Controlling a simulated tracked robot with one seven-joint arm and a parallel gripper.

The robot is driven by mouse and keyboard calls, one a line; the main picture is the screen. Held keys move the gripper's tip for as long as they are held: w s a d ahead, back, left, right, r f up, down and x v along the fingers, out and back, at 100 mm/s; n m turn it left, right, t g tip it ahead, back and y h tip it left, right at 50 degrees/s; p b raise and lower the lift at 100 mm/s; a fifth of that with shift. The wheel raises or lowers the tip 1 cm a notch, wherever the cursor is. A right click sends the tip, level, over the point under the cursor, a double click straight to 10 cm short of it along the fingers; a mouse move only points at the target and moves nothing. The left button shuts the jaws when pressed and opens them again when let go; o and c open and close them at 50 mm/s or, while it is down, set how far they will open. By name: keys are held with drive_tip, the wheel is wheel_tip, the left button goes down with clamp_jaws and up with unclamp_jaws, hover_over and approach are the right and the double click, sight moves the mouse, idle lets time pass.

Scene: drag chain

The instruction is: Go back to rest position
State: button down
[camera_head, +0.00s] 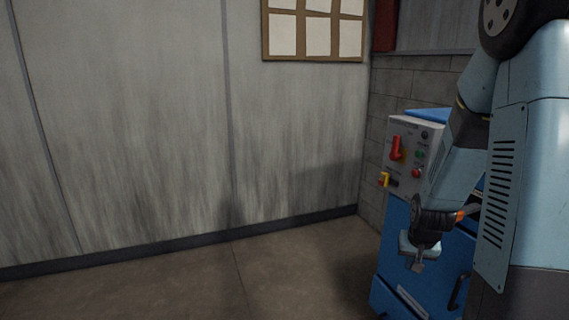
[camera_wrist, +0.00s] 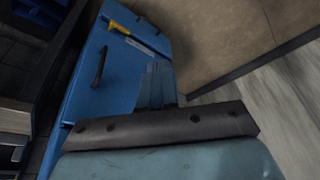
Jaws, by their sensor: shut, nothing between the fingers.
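My gripper (camera_head: 417,265) hangs at the end of my folded arm at the right of the head view, pointing down. Its fingers are shut with nothing visible between them. It is in front of a blue cabinet (camera_head: 392,250) and below the grey control panel (camera_head: 412,150). In the wrist view my shut gripper (camera_wrist: 157,82) points toward the blue cabinet (camera_wrist: 110,50), apart from it as far as I can tell.
The panel carries a red switch (camera_head: 396,148) and a yellow part (camera_head: 384,179). The cabinet has a dark handle (camera_head: 459,291). A grey wall (camera_head: 130,120) stands behind. The floor (camera_head: 190,285) at left is clear. A notice board (camera_head: 315,35) hangs above.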

drive_tip(key=s+a+r+n+t, duration=0.1)
drive_tip(key=s+a+r, duration=0.2)
drive_tip(key=r, duration=0.5)
drive_tip(key=s+a+r+n, duration=0.1)
drive_tip(key=s+a+r, duration=0.25)
drive_tip(key=r, duration=0.45)
drive_tip(key=s+a+r, duration=0.2)
drive_tip(key=s+r, duration=0.3)
drive_tip(key=s, duration=0.1)
drive_tip(key=s+a+r+n+t+y, duration=0.1)
drive_tip(key=s+a+r, duration=0.1)
drive_tip(key=s+r, duration=0.3)
drive_tip(key=shift+s+a+n, duration=0.3)
drive_tip(key=shift+s+a, duration=0.05)
drive_tip(key=shift+s, duration=0.55)
drive_tip(key=c, duration=1.9)
unclamp_jaws()
